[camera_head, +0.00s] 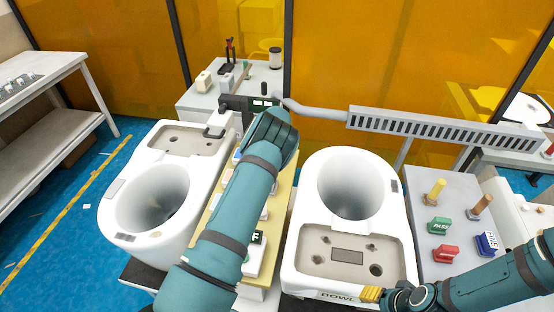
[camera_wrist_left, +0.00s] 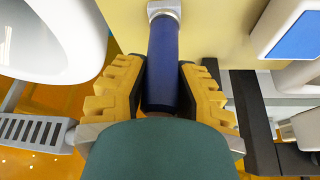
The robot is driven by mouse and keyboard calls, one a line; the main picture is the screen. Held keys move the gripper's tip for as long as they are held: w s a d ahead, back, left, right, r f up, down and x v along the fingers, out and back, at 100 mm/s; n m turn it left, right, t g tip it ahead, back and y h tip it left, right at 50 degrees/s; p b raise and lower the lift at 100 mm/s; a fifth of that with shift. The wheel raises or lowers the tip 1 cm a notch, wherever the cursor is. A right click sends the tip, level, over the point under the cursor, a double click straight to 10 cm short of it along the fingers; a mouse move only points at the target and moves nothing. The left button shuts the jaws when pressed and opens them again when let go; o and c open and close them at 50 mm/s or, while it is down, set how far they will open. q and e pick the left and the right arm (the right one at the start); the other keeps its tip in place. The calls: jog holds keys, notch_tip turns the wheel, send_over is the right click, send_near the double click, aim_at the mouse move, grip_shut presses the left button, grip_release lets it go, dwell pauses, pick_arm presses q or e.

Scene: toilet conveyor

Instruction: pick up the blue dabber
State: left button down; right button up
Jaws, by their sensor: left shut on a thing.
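The blue dabber (camera_wrist_left: 163,45) shows in the left wrist view as a dark blue cylinder with a pale grey end at the top edge. My left gripper (camera_wrist_left: 162,82) has its yellow ridged fingers on both sides of it and is shut on it. In the head view my left arm reaches to the back of the middle board, and its wrist hides the fingers and the dabber. My right gripper (camera_head: 371,294) is low at the right, by the front edge of the right toilet bowl; its yellow fingers are small and their opening is unclear.
White toilet bowls stand left (camera_head: 118,205) and right (camera_head: 405,225) of the yellow board (camera_head: 283,205). A grey side table (camera_head: 425,195) holds stamps marked PASS (camera_head: 440,226) and FINE (camera_head: 487,242). A slotted metal bar (camera_head: 430,126) runs behind the right bowl.

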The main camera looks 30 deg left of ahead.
pick_arm(q)
notch_tip(320, 180, up, 10)
jog(key=shift+b, duration=0.4)
dwell(0.4)
jog(key=shift+s, duration=0.1)
